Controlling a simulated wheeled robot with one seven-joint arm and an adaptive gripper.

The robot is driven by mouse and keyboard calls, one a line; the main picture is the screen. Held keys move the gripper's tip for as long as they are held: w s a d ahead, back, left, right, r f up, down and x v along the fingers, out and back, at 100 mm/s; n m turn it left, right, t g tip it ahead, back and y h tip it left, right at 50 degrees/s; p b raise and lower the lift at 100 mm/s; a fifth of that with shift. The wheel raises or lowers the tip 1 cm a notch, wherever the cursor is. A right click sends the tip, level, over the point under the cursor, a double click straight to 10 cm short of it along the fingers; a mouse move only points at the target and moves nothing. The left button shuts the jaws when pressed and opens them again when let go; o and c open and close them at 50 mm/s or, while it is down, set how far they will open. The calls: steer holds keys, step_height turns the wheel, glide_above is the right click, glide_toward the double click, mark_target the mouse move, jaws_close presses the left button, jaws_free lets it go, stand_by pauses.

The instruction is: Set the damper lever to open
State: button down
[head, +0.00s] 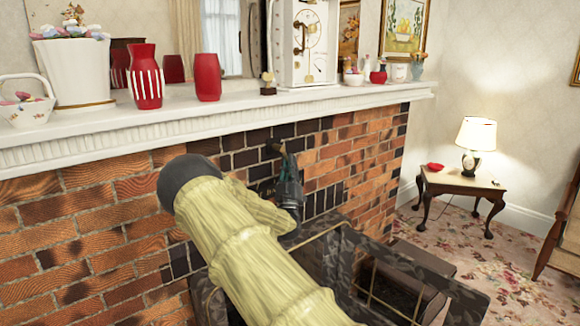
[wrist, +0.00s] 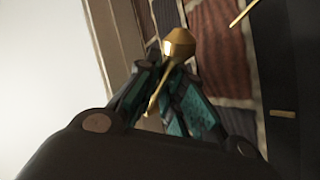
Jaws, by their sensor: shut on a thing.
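My gripper (head: 289,190) is against the dark brick band above the fireplace opening, seen past my arm in the head view. In the wrist view, my gripper (wrist: 170,72) has its teal-padded fingers closed around a brass lever. The lever's rounded brass knob (wrist: 179,43) sticks out past the fingertips. A thin brass part shows between the fingers. In the head view the lever is mostly hidden by my gripper, so its setting cannot be told. A small dark plate with partly hidden lettering (head: 267,188) sits on the bricks just left of my gripper.
The white mantel shelf (head: 200,120) runs above, with red vases (head: 207,78), a white clock (head: 305,45) and a flower pot (head: 72,70) on it. A dark fireplace screen with brass trim (head: 400,275) stands below right. A lamp table (head: 462,183) is further right.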

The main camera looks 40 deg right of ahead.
steer(key=shift+f, duration=0.15)
steer(key=c, duration=1.5)
jaws_free()
steer(key=v, duration=1.2)
